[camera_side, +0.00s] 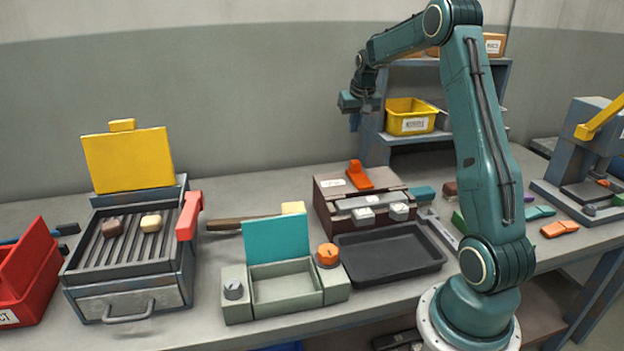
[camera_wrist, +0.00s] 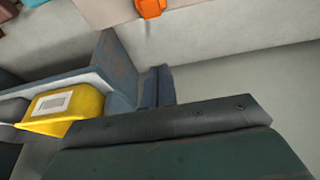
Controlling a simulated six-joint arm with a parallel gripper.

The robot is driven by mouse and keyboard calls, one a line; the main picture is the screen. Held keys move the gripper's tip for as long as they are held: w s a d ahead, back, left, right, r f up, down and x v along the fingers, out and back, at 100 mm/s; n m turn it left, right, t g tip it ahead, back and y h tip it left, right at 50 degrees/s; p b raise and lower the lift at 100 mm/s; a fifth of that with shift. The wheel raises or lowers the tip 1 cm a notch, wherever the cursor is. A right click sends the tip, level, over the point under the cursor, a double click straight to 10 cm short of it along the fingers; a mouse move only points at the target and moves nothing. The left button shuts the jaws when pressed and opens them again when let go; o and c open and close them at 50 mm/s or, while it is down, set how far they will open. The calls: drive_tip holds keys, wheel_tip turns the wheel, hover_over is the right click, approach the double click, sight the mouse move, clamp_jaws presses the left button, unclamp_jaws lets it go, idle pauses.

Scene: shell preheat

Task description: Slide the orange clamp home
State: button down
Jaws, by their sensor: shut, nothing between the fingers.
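An orange clamp (camera_side: 359,176) sits on the sloped top of a brown box-shaped fixture (camera_side: 330,212) at the middle of the bench. My gripper (camera_side: 354,123) is high above and behind the fixture, clear of the clamp. Its fingers are shut with nothing between them. In the wrist view the shut fingers (camera_wrist: 157,86) show near the middle, and an orange piece (camera_wrist: 151,8), apparently the clamp, shows at the top edge.
A black tray (camera_side: 390,251) lies before the fixture. A grey-green box with a teal lid (camera_side: 276,239) and orange knob (camera_side: 328,255) stands to its left. A grill with a yellow lid (camera_side: 128,160) is farther left. A shelf with a yellow bin (camera_side: 410,117) stands behind.

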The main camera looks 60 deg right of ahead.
sight(360, 174)
drive_tip(key=shift+s+a+f, duration=0.15)
drive_tip(key=shift+f, duration=2.2)
drive_tip(key=shift+s+a+f, duration=0.1)
drive_tip(key=shift+f, duration=2.2)
